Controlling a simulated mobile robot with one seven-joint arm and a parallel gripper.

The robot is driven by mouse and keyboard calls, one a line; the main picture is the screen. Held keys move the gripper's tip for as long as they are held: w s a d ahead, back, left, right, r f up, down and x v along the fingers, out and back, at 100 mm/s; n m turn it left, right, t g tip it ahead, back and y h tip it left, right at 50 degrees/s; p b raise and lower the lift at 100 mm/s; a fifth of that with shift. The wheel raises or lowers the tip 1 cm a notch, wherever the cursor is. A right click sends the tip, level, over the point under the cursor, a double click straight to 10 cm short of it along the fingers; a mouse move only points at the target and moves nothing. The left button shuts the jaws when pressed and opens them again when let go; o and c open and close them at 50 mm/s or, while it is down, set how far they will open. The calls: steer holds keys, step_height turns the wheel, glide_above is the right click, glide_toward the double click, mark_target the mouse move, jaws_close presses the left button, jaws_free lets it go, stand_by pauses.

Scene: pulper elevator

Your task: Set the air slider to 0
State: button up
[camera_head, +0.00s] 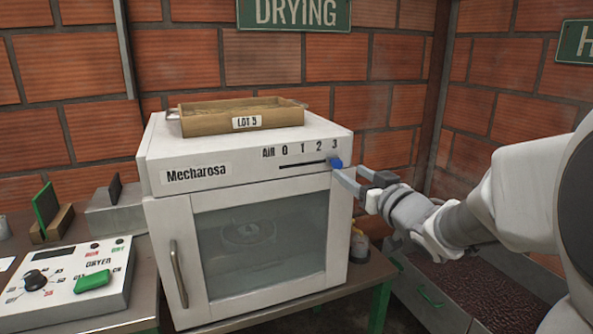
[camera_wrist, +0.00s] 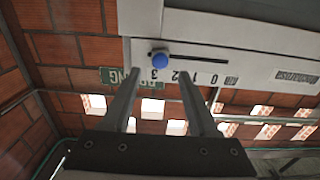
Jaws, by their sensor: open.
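The air slider's blue knob (camera_head: 336,163) sits at the right end of its dark slot, below the 3. The scale AIR 0 1 2 3 is printed above the slot on the white Mecharosa drying oven (camera_head: 165,215). My gripper (camera_head: 352,178) is at the right front of the oven, close to the knob. In the wrist view the view is upside down, and the blue knob (camera_wrist: 159,60) appears between and beyond the two open fingers (camera_wrist: 158,78). I cannot tell whether a finger touches the knob.
A wooden tray marked LOT 5 (camera_head: 240,116) lies on top of the oven. A dryer control box (camera_head: 75,281) with a knob and green switch stands at the left. The oven's door handle (camera_head: 178,273) sticks out at its left. A brick wall is behind.

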mark_target(338, 165)
steer(key=shift+x, duration=2.25)
jaws_close()
